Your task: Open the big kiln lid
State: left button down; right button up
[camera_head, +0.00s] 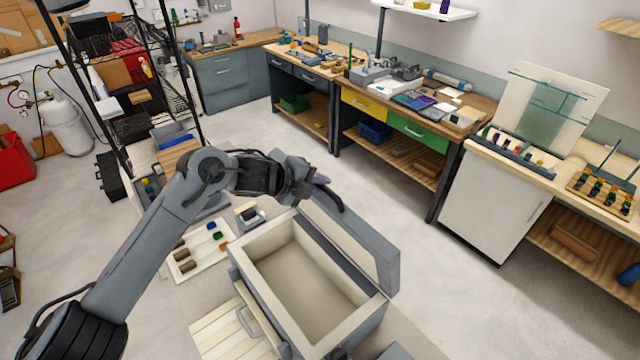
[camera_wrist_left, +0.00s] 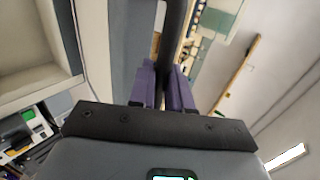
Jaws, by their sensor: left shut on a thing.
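The big kiln (camera_head: 310,280) is a grey box with a pale, empty chamber, in the lower middle of the head view. Its lid (camera_head: 352,243) is swung up and stands raised along the far right side, so the chamber is exposed. My left gripper (camera_head: 322,182) is at the far end of the lid. Its purple fingers (camera_wrist_left: 166,78) are shut on the dark lid handle (camera_wrist_left: 174,35), which runs between them in the left wrist view. The lid also shows as a grey panel (camera_wrist_left: 128,45) beside the fingers. My right gripper is not seen.
A tray of small coloured pieces (camera_head: 197,250) and a small device (camera_head: 249,213) sit left of the kiln. A workbench (camera_head: 420,100) and a white cabinet (camera_head: 490,205) stand beyond. Open floor (camera_head: 440,290) lies right of the lid.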

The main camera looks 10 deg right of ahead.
pick_arm(q)
jog(key=shift+a+f, duration=0.3)
jog(key=shift+f, duration=0.5)
jog(key=c, duration=1.2)
grip_release()
jog(key=shift+d+r+b+v, duration=0.15)
jog(key=shift+b+v, duration=0.45)
jog(key=shift+v, duration=1.25)
jog(key=shift+d+r+b+v, duration=0.15)
jog(key=shift+b+v, duration=0.5)
jog(key=shift+v, duration=1.25)
jog(key=shift+r+b+v, duration=0.15)
jog(key=shift+b+v, duration=0.45)
jog(key=shift+v, duration=1.25)
jog(key=shift+f, duration=0.1)
